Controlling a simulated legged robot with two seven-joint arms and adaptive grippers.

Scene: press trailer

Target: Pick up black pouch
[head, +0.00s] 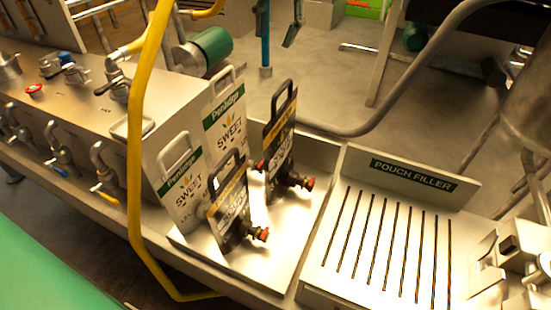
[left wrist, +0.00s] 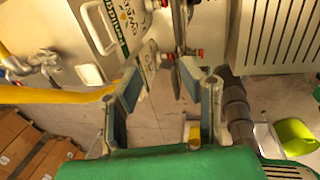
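Two black pouches with loop handles and red-capped spouts stand in the metal tray (head: 265,268) in the head view: the front black pouch (head: 229,207) and the back black pouch (head: 279,140). Two white pouches stand beside them, the front white pouch (head: 184,190) and the back white pouch (head: 226,122). In the left wrist view my left gripper (left wrist: 155,82) is open, its two fingers apart with nothing held between them. The pouches and red caps show just beyond its fingertips. I cannot make out its fingers in the head view. My right gripper is not in view.
A yellow pipe (head: 139,170) runs in front of the machine at the left, near several valves (head: 103,168). The slotted pouch filler plate (head: 385,245) lies right of the tray. Cardboard boxes (left wrist: 30,150) are on the floor. Floor behind the tray is partly clear.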

